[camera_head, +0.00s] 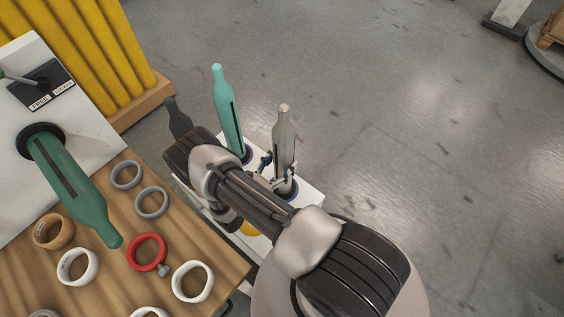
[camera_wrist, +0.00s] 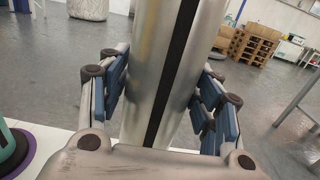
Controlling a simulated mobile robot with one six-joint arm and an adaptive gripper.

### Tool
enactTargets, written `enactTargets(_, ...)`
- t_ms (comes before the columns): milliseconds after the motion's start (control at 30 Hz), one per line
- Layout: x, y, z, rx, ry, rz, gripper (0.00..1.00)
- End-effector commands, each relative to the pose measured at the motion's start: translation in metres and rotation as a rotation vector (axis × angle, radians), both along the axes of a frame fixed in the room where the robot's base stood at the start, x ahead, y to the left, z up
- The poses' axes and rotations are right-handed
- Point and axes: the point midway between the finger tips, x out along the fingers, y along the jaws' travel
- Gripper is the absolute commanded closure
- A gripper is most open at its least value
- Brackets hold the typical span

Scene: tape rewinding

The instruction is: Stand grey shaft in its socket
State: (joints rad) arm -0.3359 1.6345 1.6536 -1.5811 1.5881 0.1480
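The grey shaft (camera_head: 284,140) is bottle-shaped, with a narrow pale top and a dark slot down its side. It stands about upright over a purple-ringed socket (camera_head: 292,194) on the white stand (camera_head: 312,197). Whether its foot is fully seated cannot be told. My gripper (camera_head: 276,172) is low on the shaft, with one finger on each side. In the wrist view the shaft (camera_wrist: 150,75) fills the space between the blue finger pads, which appear to touch it on both sides.
A teal shaft (camera_head: 227,110) stands beside it, and a dark shaft (camera_head: 179,119) stands farther left, partly behind my arm. A green shaft (camera_head: 75,180) juts from a white machine (camera_head: 95,140) over the wooden table (camera_head: 215,255), which holds several rings. Open floor lies to the right.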

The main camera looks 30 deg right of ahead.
Motion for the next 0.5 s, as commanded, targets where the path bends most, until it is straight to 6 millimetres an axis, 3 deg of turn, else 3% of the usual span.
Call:
enactTargets(267, -0.0005, -0.0002, -0.0010, 0.002, 0.002, 0.000, 0.21)
enactTargets(500, -0.0006, -0.0002, -0.0014, 0.003, 0.002, 0.000, 0.21)
